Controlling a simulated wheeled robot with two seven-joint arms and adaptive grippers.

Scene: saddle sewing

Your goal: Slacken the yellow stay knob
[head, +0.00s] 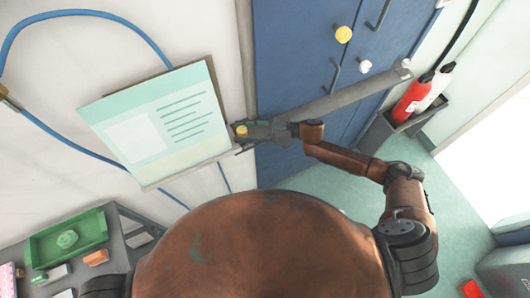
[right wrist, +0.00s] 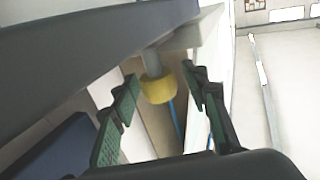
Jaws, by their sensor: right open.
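The yellow stay knob (right wrist: 157,89) hangs on a short grey stem under a long grey bar (right wrist: 80,62) in the right wrist view. My right gripper (right wrist: 162,82) is open, with one green-padded finger on each side of the knob and visible gaps between. In the head view the yellow knob (head: 241,131) shows at the tips of my right gripper (head: 246,131), near the left end of the grey bar (head: 335,102). The gripper partly hides that end of the bar. My left gripper is not in view.
A blue cabinet (head: 290,60) carries another yellow knob (head: 343,34), a white knob (head: 365,66) and handles. A mint-and-white board (head: 160,120) is close left of my right gripper. A red extinguisher (head: 410,98) stands at right. A green tray (head: 40,247) lies at lower left.

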